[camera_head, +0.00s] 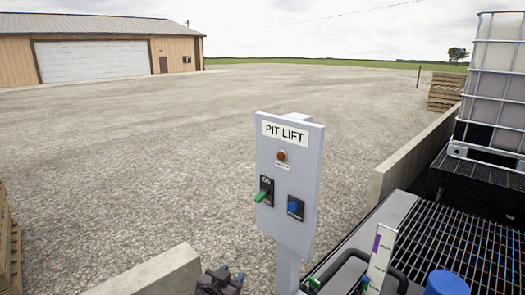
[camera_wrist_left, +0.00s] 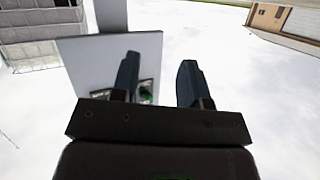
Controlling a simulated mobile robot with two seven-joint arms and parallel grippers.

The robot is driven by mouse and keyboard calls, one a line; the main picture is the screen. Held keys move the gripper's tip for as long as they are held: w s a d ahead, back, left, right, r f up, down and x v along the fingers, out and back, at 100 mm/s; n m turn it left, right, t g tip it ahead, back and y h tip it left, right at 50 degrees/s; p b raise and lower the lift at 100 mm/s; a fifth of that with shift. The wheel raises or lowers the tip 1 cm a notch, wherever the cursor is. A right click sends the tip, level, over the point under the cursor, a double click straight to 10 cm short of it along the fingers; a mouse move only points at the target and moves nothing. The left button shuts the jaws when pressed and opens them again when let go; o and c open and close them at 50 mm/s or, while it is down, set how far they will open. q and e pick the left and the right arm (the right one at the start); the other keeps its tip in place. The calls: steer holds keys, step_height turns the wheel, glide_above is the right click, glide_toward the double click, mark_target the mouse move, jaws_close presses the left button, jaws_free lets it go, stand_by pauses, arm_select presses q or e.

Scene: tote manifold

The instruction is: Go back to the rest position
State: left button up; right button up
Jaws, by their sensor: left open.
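My left gripper (camera_head: 231,276) shows at the bottom edge of the head view, left of the panel post. In the left wrist view its two dark fingers (camera_wrist_left: 160,62) are apart with nothing held between them. The grey PIT LIFT panel (camera_head: 286,180) stands upright on a post, carrying an amber lamp (camera_head: 281,155), a green switch handle (camera_head: 261,197) and a blue button (camera_head: 294,208). In the wrist view the panel (camera_wrist_left: 80,62) lies beyond the fingers, which partly hide its controls. My right gripper is not in view.
A low concrete wall (camera_head: 412,158) runs right of the panel, and another wall end (camera_head: 150,275) lies at lower left. A dark grate (camera_head: 465,243), a blue cylinder (camera_head: 447,284) and a caged tote (camera_head: 493,85) are on the right. Open gravel (camera_head: 130,150) extends behind.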

arm_select(q)
steer(key=s+a+f+n+y, duration=0.1)
steer(key=s+a+f, duration=0.4)
steer(key=s, duration=0.4)
steer(key=s+a+f+n+g+y, duration=0.1)
steer(key=s+a+f+n+y, duration=0.1)
steer(key=s+a+f, duration=0.3)
steer(key=s+a+f+n+g+y, duration=0.1)
steer(key=s+a+f+y, duration=0.1)
steer(key=s+a+f, duration=0.3)
steer(key=s+a, duration=0.4)
steer(key=s, duration=0.5)
steer(key=shift+s+a, duration=0.3)
steer(key=shift+s, duration=0.1)
steer(key=shift+f, duration=0.1)
